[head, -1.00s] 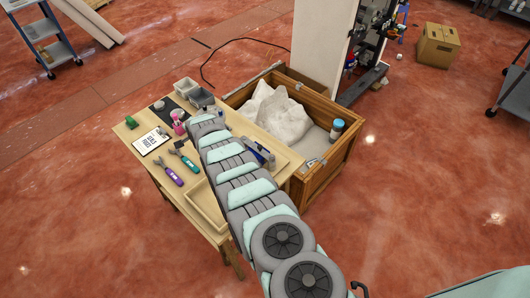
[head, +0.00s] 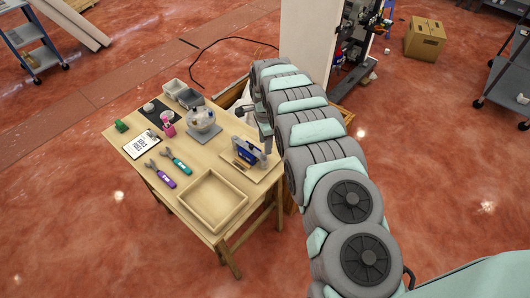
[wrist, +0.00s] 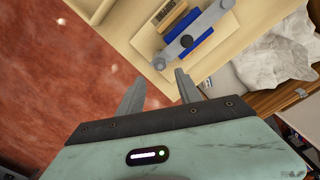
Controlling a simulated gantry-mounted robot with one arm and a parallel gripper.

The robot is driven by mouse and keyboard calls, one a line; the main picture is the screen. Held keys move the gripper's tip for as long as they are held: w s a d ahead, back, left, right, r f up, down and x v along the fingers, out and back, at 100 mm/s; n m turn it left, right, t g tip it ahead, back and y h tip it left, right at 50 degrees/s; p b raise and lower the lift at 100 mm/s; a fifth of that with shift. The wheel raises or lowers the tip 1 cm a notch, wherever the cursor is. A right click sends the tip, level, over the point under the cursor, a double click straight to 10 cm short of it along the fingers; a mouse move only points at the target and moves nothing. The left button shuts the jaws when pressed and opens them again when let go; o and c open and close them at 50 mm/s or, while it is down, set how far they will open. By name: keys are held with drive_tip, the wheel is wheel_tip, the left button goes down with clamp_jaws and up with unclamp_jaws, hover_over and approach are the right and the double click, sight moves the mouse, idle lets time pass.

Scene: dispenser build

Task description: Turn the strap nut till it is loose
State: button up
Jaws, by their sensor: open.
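A blue block with a grey strap across it (wrist: 208,30) lies on a light wooden board in the wrist view. In the head view the same blue-and-grey assembly (head: 248,151) is at the right side of the table, too small there to make out the nut. My gripper (wrist: 158,92) is open and empty, its two fingers apart. It is near the assembly, apart from the nut in the wrist picture. In the head view my arm covers part of the area beside the assembly.
The wooden table (head: 195,215) holds an empty tray (head: 213,200), a purple tool (head: 161,174), a teal tool (head: 178,161), a clipboard (head: 142,144), a pink cup (head: 168,128) and a clear dome (head: 203,122). A crate with a pale sack (wrist: 270,55) stands beside it.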

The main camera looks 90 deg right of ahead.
sight(264, 157)
drive_tip(key=shift+f+b, duration=0.45)
drive_tip(key=shift+f, duration=2.45)
clamp_jaws()
